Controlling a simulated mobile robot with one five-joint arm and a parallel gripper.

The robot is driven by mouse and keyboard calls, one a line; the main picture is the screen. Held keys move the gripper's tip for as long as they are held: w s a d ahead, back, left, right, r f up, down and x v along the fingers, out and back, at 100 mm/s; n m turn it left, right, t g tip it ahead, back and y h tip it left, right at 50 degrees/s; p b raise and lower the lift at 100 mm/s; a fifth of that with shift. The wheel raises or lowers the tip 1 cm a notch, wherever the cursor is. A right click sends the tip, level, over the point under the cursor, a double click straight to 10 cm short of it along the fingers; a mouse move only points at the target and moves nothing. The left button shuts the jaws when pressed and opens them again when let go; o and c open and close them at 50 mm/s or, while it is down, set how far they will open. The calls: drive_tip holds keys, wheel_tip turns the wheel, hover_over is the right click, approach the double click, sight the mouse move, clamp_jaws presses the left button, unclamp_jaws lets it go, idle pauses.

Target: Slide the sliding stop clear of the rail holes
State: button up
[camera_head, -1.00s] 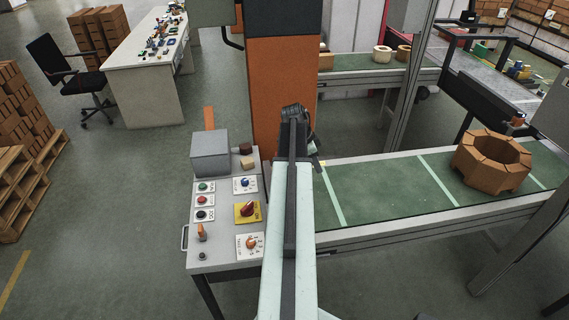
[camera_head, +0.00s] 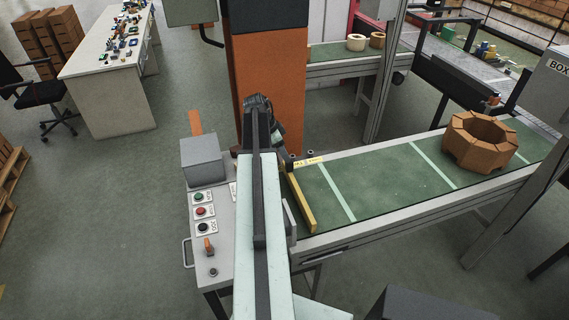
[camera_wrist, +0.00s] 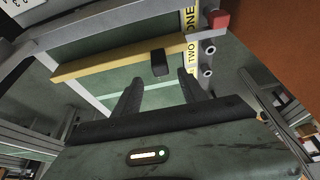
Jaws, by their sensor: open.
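The sliding stop is a yellow bar (camera_head: 301,204) lying across the near left end of the green conveyor. In the wrist view the bar (camera_wrist: 105,62) crosses the upper half and carries a black block (camera_wrist: 159,63) near its right end. Two round rail holes (camera_wrist: 208,62) show on the rail, to the right of the bar's end. Yellow labels reading ONE and TWO (camera_wrist: 193,54) run beside them. My gripper (camera_wrist: 160,77) is open and empty, its two fingers apart below the black block in the picture. In the head view my arm hides the fingertips.
A red knob (camera_wrist: 218,20) stands at the rail near label ONE. A control panel (camera_head: 205,240) with buttons and a grey box (camera_head: 202,157) is left of my arm. A ring of bricks (camera_head: 479,140) sits farther right on the conveyor. An orange column (camera_head: 266,95) stands behind.

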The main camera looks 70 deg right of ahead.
sight(289, 164)
drive_tip(key=b+x, duration=0.7)
drive_tip(key=x, duration=0.1)
drive_tip(key=shift+w+a, duration=0.1)
drive_tip(key=shift+w, duration=0.1)
drive_tip(key=shift+r, duration=0.1)
clamp_jaws()
drive_tip(key=shift+s, duration=0.1)
idle(0.9)
